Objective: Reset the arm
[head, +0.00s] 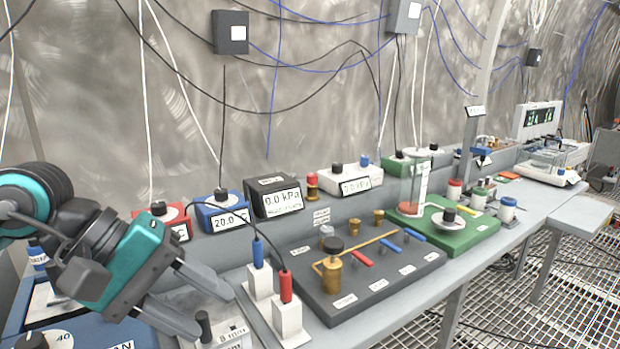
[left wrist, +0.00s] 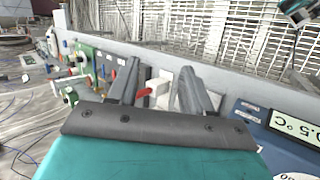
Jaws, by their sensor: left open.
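My left gripper (head: 211,308) comes in at the lower left of the head view, a teal and dark grey body with two grey fingers. The fingers are spread apart with nothing held between them. They hang over the left part of the bench, just left of two white blocks with a blue plug (head: 258,253) and a red plug (head: 286,287). In the left wrist view the open fingers (left wrist: 157,88) frame a red plug (left wrist: 145,92) and a white block beyond them.
A dark board (head: 400,270) with brass fittings and a green board (head: 470,236) with a clear cylinder stand farther right. Meter boxes, including a blue one (head: 222,216) and a black one (head: 273,197), line the back ledge. Cables hang along the wall. A grated floor lies right of the bench.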

